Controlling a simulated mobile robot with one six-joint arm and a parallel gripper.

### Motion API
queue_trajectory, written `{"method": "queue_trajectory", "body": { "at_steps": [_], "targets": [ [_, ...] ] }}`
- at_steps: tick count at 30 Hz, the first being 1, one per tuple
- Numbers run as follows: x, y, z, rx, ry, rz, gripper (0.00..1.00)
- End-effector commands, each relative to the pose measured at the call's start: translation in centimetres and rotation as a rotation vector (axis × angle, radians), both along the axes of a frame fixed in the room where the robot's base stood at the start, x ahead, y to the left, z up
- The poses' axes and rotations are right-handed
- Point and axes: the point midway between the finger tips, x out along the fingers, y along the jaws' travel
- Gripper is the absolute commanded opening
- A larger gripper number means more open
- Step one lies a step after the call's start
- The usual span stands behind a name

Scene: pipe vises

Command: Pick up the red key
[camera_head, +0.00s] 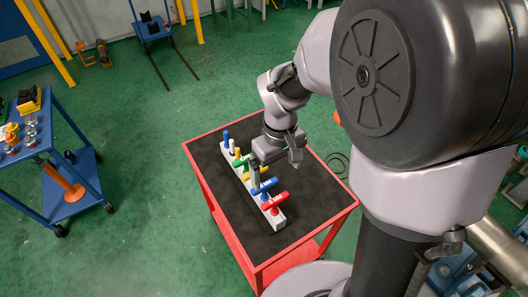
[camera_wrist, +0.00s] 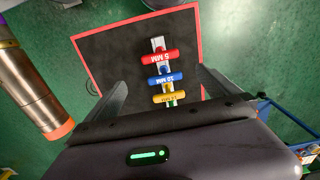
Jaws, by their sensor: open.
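The red key (camera_head: 275,201) is a T-handle standing at the near end of a white rack (camera_head: 279,222) on the cart. In the wrist view the red key (camera_wrist: 158,57) shows "5 MM" and lies at the far end of the row. A blue key (camera_wrist: 164,79) marked "10 MM" and a yellow key (camera_wrist: 169,97) follow it towards my gripper. My gripper (camera_head: 276,173) is open and empty above the rack, behind the red key in the head view. In the wrist view its fingers (camera_wrist: 163,77) spread on either side of the row, apart from the red key.
The cart (camera_head: 228,239) has a red rim and dark top, with clear space on both sides of the rack. More coloured handles stand at the rack's far end. A blue table (camera_head: 50,125) with parts stands at the left. Green floor lies between.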

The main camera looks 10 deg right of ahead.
Motion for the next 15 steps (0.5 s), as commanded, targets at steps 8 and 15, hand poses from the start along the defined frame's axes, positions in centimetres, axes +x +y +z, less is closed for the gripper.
{"method": "queue_trajectory", "body": {
  "at_steps": [8, 15],
  "targets": [
    [-0.1, 0.0, -8.5, 0.0, 0.002, -0.001, 1.0],
    [-0.2, -0.2, -12.0, 0.0, 0.003, -0.004, 1.0]
  ]
}}
